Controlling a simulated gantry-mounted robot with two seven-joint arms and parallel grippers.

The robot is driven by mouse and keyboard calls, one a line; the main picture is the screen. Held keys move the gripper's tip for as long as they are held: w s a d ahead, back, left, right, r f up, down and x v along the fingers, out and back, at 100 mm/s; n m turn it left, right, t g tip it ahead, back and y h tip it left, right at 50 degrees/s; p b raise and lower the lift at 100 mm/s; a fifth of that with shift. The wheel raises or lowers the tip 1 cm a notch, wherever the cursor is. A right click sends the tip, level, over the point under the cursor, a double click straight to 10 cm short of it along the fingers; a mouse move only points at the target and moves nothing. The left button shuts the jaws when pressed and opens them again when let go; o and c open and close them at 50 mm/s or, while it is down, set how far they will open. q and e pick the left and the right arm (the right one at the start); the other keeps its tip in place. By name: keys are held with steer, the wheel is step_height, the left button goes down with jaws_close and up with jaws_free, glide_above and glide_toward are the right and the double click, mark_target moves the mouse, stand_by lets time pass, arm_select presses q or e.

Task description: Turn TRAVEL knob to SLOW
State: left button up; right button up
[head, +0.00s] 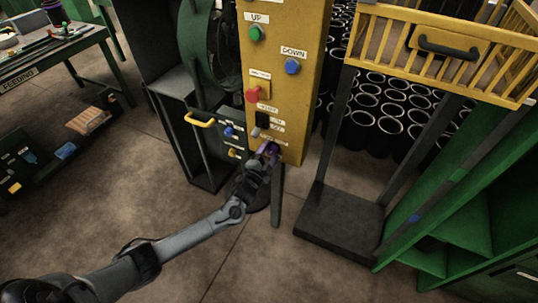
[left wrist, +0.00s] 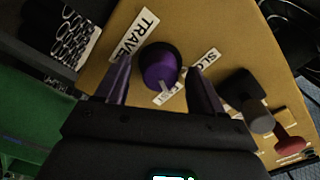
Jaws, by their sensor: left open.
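The TRAVEL knob (left wrist: 158,66) is round, dark and purple, on the yellow control panel (left wrist: 105,50). Its white pointer faces a partly hidden label (left wrist: 168,93) that seems to read FAST. The SLOW label (left wrist: 207,60) is to the right of the knob, partly covered by a finger. The TRAVEL label (left wrist: 136,34) is at its upper left. My left gripper (left wrist: 160,70) is open, with one finger on each side of the knob; contact cannot be told. In the head view my left gripper (head: 269,151) is at the panel's lower end and hides most of the knob. My right gripper is not in view.
On the panel above are a green UP button (head: 256,33), a blue DOWN button (head: 292,67), a red knob (head: 252,95) and a black switch (head: 263,118). A yellow-railed cart (head: 340,222) stands at the right. Open floor lies below the panel.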

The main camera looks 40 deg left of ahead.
arm_select(q)
steer(key=shift+c, duration=0.3)
steer(key=c, duration=1)
steer(key=shift+n, duration=0.4)
steer(key=n+p, duration=0.1)
steer(key=n, duration=0.3)
steer(key=shift+n+p, duration=0.4)
steer(key=n+p, duration=0.1)
steer(key=n, duration=0.5)
steer(key=shift+n, duration=0.3)
